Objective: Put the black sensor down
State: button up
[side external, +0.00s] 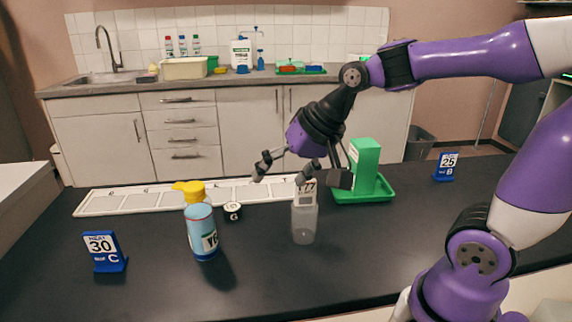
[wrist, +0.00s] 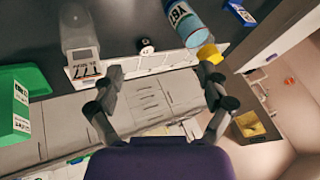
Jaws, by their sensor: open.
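A small round black object with a white label, which looks like the black sensor (side external: 232,211), sits on the dark counter by the near edge of a white marked strip (side external: 130,200). It also shows in the wrist view (wrist: 146,46), just off the strip's edge. My gripper (side external: 300,172) is open, its fingers spread wide with nothing between them. It hangs above the counter, up and to the right of the black object in the side view. In the wrist view the fingertips (wrist: 161,74) are apart, and the black object shows beyond the gap, touching neither finger.
A clear container labelled 77 (side external: 304,222) stands below my gripper. A blue can (side external: 202,234) and a yellow-topped item (side external: 190,188) stand left of the black object. A green block (side external: 364,165) is on a green tray (side external: 376,196). Blue signs (side external: 104,252) (side external: 446,167) stand at both sides.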

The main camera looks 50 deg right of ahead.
jog(key=shift+o, duration=0.5)
jog(key=s+n+h, duration=0.1)
jog(key=s+n, duration=0.5)
jog(key=s, duration=0.2)
jog(key=shift+s+d+f+g, duration=0.2)
jog(key=shift+s+d+g, duration=0.1)
jog(key=shift+s+d, duration=0.1)
jog(key=g, duration=0.1)
send_over(233, 207)
jog(key=s, duration=0.2)
jog(key=shift+h, duration=0.3)
jog(key=f, duration=1.3)
jog(key=shift+s+f, duration=0.1)
jog(key=shift+s, duration=0.1)
jog(key=shift+x, duration=2.85)
